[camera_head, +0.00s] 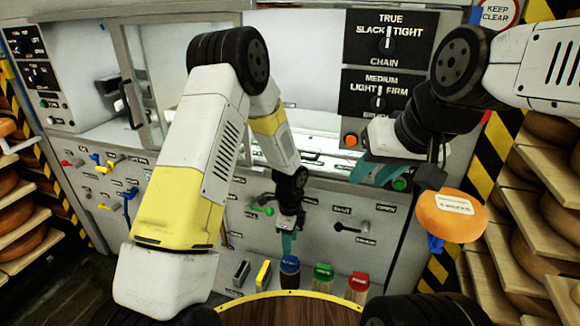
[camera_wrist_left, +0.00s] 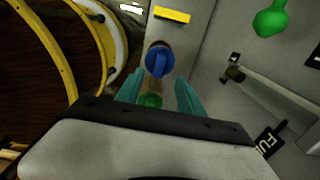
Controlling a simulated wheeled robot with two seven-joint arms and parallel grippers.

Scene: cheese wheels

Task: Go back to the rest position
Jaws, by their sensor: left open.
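My left gripper (camera_head: 287,235) hangs low in front of the grey machine panel (camera_head: 330,200), above the row of coloured caps. In the left wrist view its two teal fingers (camera_wrist_left: 158,95) are spread apart, with nothing gripped. A blue-capped item (camera_wrist_left: 160,60) and a green cap (camera_wrist_left: 150,100) show in the gap between them; I cannot tell how near they are. My right gripper (camera_head: 375,172) is in front of the panel, below the chain and firmness dials, close to a green button (camera_head: 400,184). Its teal fingers are seen at a slant, and the gap between them is unclear.
Blue (camera_head: 289,265), red (camera_head: 358,282) and green (camera_head: 323,272) caps stand behind the yellow-rimmed wooden round (camera_head: 290,310). An orange disc with a label (camera_head: 450,215) is below my right arm. Shelves of cheese wheels (camera_head: 530,240) stand at the right. A green-knobbed lever (camera_head: 262,210) sticks out nearby.

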